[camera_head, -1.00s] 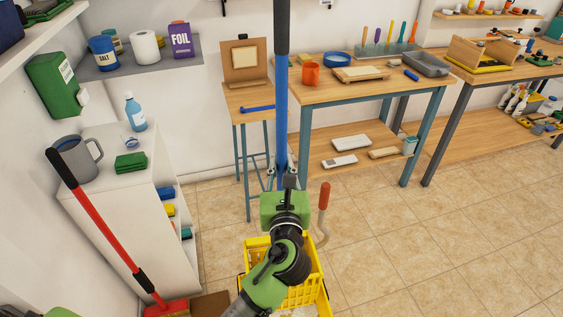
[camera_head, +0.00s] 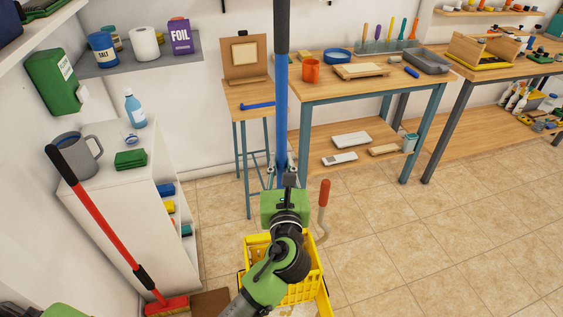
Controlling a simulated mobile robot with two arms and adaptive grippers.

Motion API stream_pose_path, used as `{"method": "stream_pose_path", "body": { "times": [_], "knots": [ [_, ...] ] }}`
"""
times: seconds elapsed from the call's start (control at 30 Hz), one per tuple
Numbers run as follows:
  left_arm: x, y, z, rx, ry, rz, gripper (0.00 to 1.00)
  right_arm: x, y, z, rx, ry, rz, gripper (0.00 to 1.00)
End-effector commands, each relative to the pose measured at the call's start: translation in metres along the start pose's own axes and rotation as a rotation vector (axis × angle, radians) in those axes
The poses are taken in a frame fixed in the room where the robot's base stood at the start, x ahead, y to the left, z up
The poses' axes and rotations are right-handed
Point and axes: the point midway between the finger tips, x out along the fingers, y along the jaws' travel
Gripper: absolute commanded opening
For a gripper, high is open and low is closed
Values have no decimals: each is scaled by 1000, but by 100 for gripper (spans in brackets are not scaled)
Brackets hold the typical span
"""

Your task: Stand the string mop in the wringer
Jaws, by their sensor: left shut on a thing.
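The string mop shows as an upright blue handle (camera_head: 281,105) with a dark grip at the top, running out of the picture's upper edge. My left gripper (camera_head: 281,173) is shut on this handle. The mop's lower end and strings are hidden behind my gripper and arm. The yellow wringer (camera_head: 313,285) stands on the floor below and behind my arm, with a red-gripped lever (camera_head: 324,194) at its right. I cannot tell whether the mop head is inside the wringer or above it. My right gripper is not in view.
A red broom (camera_head: 98,212) leans against the white cabinet (camera_head: 120,205) at left. A wooden workbench (camera_head: 330,88) and a small stand (camera_head: 245,98) are behind. The tiled floor (camera_head: 420,245) at right is clear.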

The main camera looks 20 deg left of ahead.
Motion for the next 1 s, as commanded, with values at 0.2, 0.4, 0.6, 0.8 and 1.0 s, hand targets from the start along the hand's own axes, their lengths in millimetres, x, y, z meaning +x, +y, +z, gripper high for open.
{"method": "stream_pose_path", "body": {
  "times": [0.2,0.4,0.6,0.8,1.0],
  "knots": [
    [0,0,1,-1,-6,-1,0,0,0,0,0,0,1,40],
    [0,0,0,-1,-5,-1,0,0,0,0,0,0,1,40],
    [0,0,0,-1,-3,-1,36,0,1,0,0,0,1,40],
    [0,0,-5,1,5,0,36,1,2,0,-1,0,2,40],
    [-15,0,-5,0,5,-1,36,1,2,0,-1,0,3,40]
  ]
}}
